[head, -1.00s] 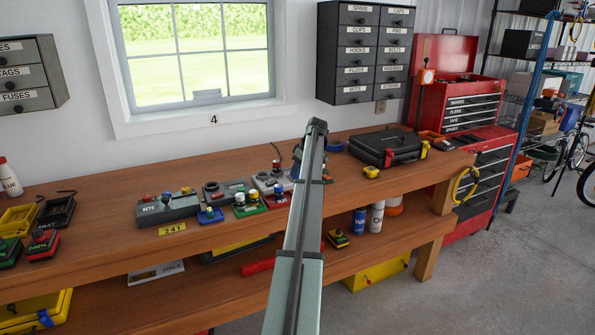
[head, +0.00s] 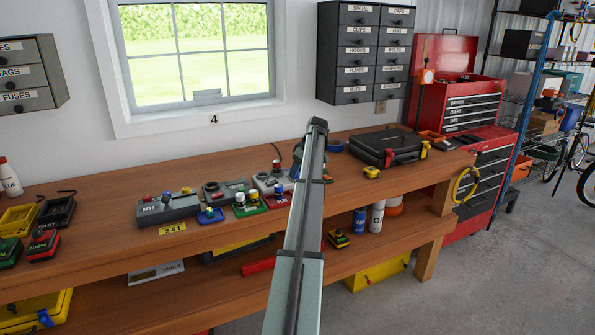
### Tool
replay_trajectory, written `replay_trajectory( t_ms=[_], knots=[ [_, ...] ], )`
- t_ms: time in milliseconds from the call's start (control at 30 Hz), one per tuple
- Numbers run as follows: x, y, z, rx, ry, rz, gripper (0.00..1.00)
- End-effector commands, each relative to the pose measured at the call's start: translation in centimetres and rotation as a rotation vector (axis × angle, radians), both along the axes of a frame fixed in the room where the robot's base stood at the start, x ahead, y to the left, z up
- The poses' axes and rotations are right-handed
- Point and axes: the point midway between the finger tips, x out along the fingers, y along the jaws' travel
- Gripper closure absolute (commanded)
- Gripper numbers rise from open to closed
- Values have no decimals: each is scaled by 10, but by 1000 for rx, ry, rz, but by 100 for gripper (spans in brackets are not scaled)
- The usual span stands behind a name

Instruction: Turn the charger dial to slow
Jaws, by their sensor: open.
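The charger is not clear to me, as no label I can read names it and no slow mark is legible. A grey box with a dark round knob (head: 225,191) stands on the bench. Beside it, a pale box (head: 268,184) carries a red part, and my arm covers the space to its right. My arm rises through the middle of the view and bends at its top. A dark part shows just left of it, but I cannot make out my gripper's fingers, which are hidden behind the arm.
The wooden bench (head: 110,206) holds a grey keys box (head: 168,208), small coloured button boxes (head: 210,215), a black case (head: 385,147) and a yellow tape measure (head: 371,172). The bench's right end has bare wood.

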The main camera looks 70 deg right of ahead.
Motion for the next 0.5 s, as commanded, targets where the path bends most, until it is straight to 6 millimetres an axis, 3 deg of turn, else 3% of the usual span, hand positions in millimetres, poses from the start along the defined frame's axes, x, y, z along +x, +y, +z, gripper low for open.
replay_trajectory(
  t_ms=[167, 500],
  knots=[
    [-9, 0, 20, -1, -1, -1, 42],
    [-34, 2, 82, -2, -1, -1, 42]
  ],
)
